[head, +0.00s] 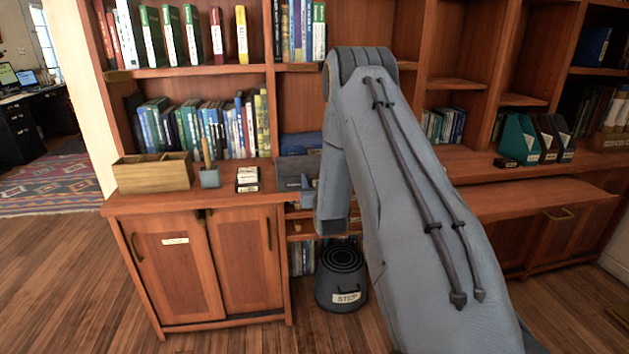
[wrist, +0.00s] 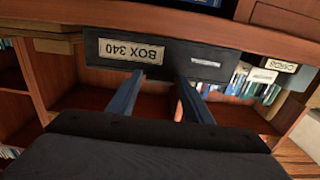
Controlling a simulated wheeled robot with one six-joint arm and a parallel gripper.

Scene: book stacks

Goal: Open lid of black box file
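The black box file (wrist: 176,56) spans the upper middle of the wrist view, its front face showing an upside-down "BOX 340" label and a pale strip. In the head view a dark box (head: 296,165), seemingly the same one, sits on the cabinet's counter, partly hidden by my arm. I cannot clearly tell how its lid stands. My gripper (wrist: 161,78) is open, its two blue-grey fingers apart with nothing held between them. The fingertips overlap the box front's edge in the wrist view; I cannot tell whether they touch it. In the head view the gripper is mostly hidden.
A small card box (head: 247,180), a pen holder (head: 210,178) and a wooden tray (head: 152,174) stand left of the box file on the counter. Books fill the shelves behind. A grey step stool (head: 341,280) stands on the floor below. The counter at right has bare room.

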